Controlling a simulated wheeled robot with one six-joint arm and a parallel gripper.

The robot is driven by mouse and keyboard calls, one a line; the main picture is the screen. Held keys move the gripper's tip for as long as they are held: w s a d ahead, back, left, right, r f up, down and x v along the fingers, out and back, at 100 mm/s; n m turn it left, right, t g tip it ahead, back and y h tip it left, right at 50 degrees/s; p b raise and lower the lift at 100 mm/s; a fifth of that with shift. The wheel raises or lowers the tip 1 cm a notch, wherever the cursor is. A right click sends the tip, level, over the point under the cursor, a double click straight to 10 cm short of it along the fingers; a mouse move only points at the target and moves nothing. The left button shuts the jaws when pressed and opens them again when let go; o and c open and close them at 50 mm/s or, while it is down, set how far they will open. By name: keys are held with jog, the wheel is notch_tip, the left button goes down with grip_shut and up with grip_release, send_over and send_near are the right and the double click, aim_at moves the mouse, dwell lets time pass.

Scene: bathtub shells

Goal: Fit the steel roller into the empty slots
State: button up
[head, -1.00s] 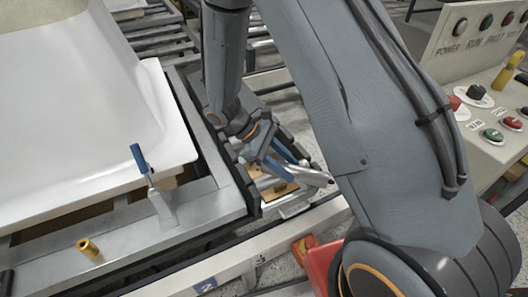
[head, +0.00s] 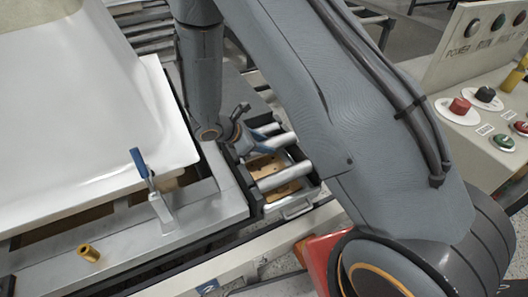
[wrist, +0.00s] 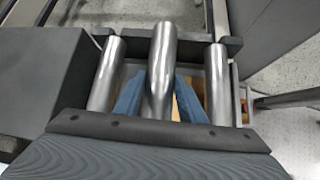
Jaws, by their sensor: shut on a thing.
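My gripper (head: 258,140), with blue fingers, is shut on the steel roller (wrist: 161,65). In the wrist view the fingers (wrist: 160,98) stand on either side of the roller, which lies between two other steel rollers, one at left (wrist: 105,72) and one at right (wrist: 218,82). The held roller looks larger and nearer the camera than these two, and its far end overlaps the dark far rail (wrist: 90,30). In the head view it lies across the dark-railed frame (head: 243,183). The slots are hidden, so I cannot tell whether its ends are seated.
A large white tub shell (head: 110,130) lies at left. A blue-handled clamp (head: 150,185) and a brass cylinder (head: 88,252) are on the metal frame around it. A control panel (head: 470,125) with buttons stands at right. A wooden piece (head: 268,163) shows below the rollers.

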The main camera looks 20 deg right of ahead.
notch_tip(320, 180, down, 4)
jog(key=shift+s, duration=0.15)
grip_shut()
jog(key=o, duration=1.3)
grip_release()
jog(key=shift+f, duration=0.15)
jog(key=shift+o, duration=0.4)
jog(key=shift+r, duration=0.25)
jog(key=shift+a+r, duration=0.2)
jog(key=v, duration=1.1)
jog(key=shift+a+r, duration=0.1)
jog(key=shift+r, duration=0.1)
jog(key=s+d+r+m+g+y, duration=0.1)
jog(key=s+d+r+m+y, duration=0.3)
jog(key=s+d+r+m, duration=0.3)
jog(key=s+d+r+m+g+y, duration=0.2)
jog(key=s+d+r+m+y, duration=0.2)
jog(key=s+d+r+m, duration=0.4)
jog(key=s+d+m, duration=0.1)
jog(key=s+m, duration=0.3)
jog(key=m, duration=0.3)
jog(key=shift+s+r+y, duration=0.25)
jog(key=shift+r+y, duration=0.05)
jog(key=shift+r, duration=0.05)
